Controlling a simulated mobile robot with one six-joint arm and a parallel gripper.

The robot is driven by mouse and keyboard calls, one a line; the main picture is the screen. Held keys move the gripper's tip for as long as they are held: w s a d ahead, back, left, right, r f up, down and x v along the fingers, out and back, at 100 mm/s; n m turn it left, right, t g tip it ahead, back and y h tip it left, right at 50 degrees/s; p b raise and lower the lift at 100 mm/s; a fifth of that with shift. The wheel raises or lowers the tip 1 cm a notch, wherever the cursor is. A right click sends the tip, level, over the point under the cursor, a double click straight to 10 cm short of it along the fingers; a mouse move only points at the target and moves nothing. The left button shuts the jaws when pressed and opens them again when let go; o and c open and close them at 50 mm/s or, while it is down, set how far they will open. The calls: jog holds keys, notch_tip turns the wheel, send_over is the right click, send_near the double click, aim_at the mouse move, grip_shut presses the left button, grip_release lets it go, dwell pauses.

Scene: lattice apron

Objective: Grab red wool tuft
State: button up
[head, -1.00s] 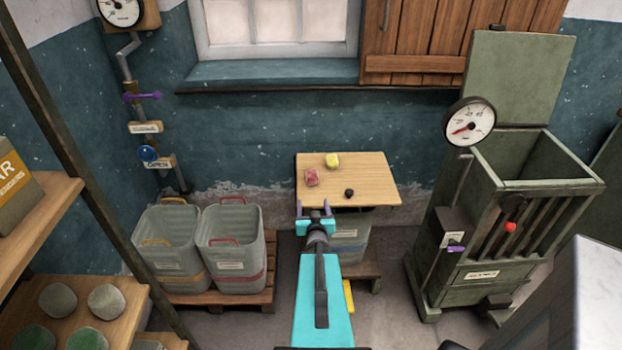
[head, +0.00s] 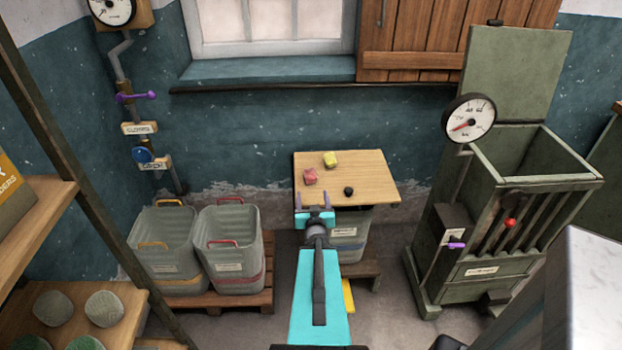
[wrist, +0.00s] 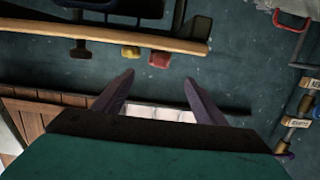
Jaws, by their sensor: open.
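The red wool tuft (head: 310,176) lies on the left part of the small wooden tabletop (head: 375,175). A yellow tuft (head: 330,159) lies behind it to the right, and a small black tuft (head: 348,191) lies nearer the front. My gripper (head: 313,197) is open and empty at the table's front left edge, short of the red tuft. The wrist view looks upside down; there the red tuft (wrist: 131,52) appears beyond my open fingers (wrist: 159,80), apart from them, beside the yellow tuft (wrist: 160,58).
Two grey bins (head: 230,262) stand on a pallet to the left, and another bin (head: 350,240) stands beneath the tabletop. A green slatted press with a gauge (head: 469,118) stands to the right. A shelf (head: 60,205) is at the far left. The wall (head: 250,130) is behind the table.

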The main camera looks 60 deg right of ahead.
aim_at(311, 180)
jog(key=shift+b+x, duration=1.25)
jog(key=shift+b, duration=0.65)
jog(key=shift+w+d+f+b, duration=0.1)
jog(key=shift+d+f+b, duration=0.1)
jog(key=shift+b, duration=0.35)
jog(key=b+x, duration=0.2)
jog(key=b, duration=0.5)
jog(key=shift+w+d, duration=0.1)
jog(key=shift+w+d, duration=0.1)
jog(key=shift+d, duration=0.1)
jog(key=shift+b+x, duration=0.7)
jog(key=shift+x, duration=0.2)
jog(key=shift+w+d, duration=0.2)
jog(key=shift+d, duration=0.1)
jog(key=shift+b+x, duration=0.3)
jog(key=shift+x, duration=2.3)
